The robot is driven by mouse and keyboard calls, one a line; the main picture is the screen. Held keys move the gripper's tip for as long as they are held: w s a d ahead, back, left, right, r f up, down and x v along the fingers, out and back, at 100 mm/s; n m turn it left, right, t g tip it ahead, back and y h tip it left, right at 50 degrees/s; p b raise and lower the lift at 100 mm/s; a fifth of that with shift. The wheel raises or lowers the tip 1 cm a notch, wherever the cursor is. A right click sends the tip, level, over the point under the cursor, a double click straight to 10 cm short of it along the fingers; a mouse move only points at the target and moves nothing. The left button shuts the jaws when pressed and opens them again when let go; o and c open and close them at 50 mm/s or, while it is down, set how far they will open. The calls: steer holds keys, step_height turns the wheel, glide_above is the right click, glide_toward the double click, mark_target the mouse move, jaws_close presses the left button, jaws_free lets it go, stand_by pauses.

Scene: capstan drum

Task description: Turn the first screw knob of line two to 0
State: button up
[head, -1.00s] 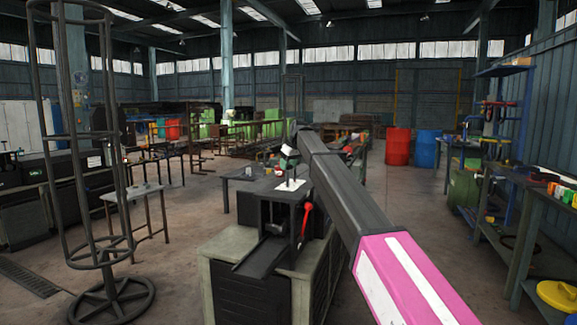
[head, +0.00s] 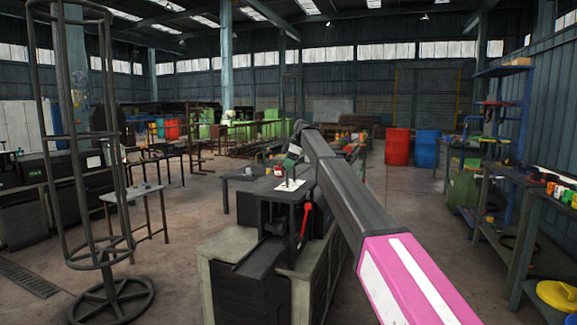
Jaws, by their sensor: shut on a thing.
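My gripper (head: 289,164) is small and far off at the end of my arm, just above the top of a dark bench-mounted machine (head: 272,212). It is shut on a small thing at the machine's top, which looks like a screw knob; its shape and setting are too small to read. A white plate (head: 291,185) lies on the machine top under my gripper, with a small upright part on it. I cannot make out lines of knobs or any numbers.
A red-handled lever (head: 304,218) stands at the machine's right side. The machine sits on a grey cabinet (head: 230,246). A tall metal cage stand (head: 112,290) is at the left. Shelving (head: 500,115) lines the right wall. Floor is clear right of the cabinet.

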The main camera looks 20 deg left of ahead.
steer(key=n+g, duration=0.1)
steer(key=n, duration=0.2)
steer(key=n+g+h, duration=0.1)
steer(key=n, duration=0.2)
steer(key=shift+w+a+n+h, duration=0.1)
steer(key=shift+w+n+h, duration=0.05)
steer(key=shift+n+h, duration=0.15)
stand_by(0.5)
steer(key=o, duration=0.9)
